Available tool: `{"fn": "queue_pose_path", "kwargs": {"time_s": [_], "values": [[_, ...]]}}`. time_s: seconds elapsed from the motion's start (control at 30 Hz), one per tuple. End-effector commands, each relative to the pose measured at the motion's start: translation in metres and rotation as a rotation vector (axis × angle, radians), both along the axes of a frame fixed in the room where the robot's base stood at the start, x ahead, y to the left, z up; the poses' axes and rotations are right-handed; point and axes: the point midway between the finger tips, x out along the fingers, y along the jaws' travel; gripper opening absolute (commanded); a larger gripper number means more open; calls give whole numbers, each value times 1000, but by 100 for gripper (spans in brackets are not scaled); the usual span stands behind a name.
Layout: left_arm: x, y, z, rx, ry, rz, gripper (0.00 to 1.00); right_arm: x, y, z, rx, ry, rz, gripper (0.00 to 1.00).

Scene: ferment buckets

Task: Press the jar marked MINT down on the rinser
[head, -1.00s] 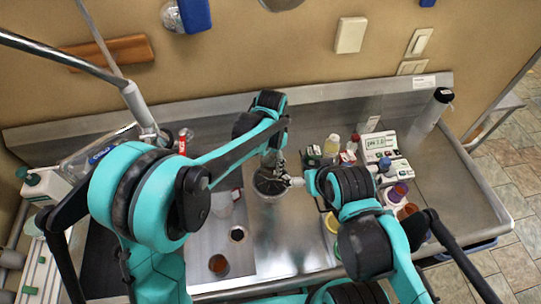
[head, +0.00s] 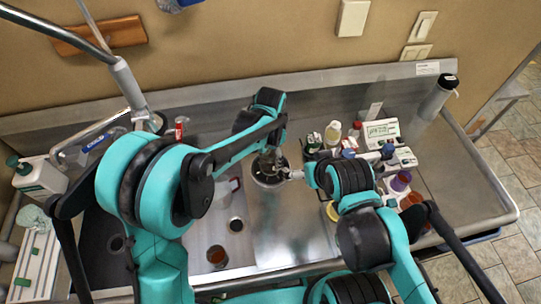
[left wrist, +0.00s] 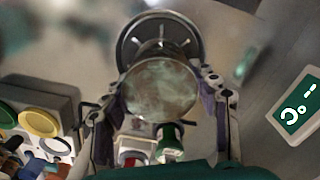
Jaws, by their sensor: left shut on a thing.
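In the left wrist view my left gripper (left wrist: 162,98) is shut around the sides of a jar (left wrist: 158,88). The jar's round end faces the camera and looks cloudy grey-green. No MINT mark is readable. The rinser (left wrist: 185,36), a dark round basin with pale spokes, lies beyond the jar, which overlaps its near part. I cannot tell whether they touch. In the head view the left gripper (head: 272,156) is over the rinser (head: 268,180), with the jar mostly hidden. My right gripper (head: 293,174) is small, just right of the rinser; its jaws are unclear.
Several bottles (head: 333,132) and a meter (head: 381,131) stand right of the rinser. A clear mug (head: 222,188) and an amber cup (head: 217,256) are on the left. The front middle of the steel counter (head: 290,242) is clear. A raised edge borders the right side.

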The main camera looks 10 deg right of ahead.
Motion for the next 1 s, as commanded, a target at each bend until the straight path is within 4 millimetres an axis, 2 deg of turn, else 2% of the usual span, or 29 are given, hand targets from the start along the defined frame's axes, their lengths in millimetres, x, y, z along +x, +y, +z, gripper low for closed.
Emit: {"fn": "queue_pose_path", "kwargs": {"time_s": [1.0], "values": [[0,0,-14,0,0,0,25,0,0,-12,0,0,0,100]]}}
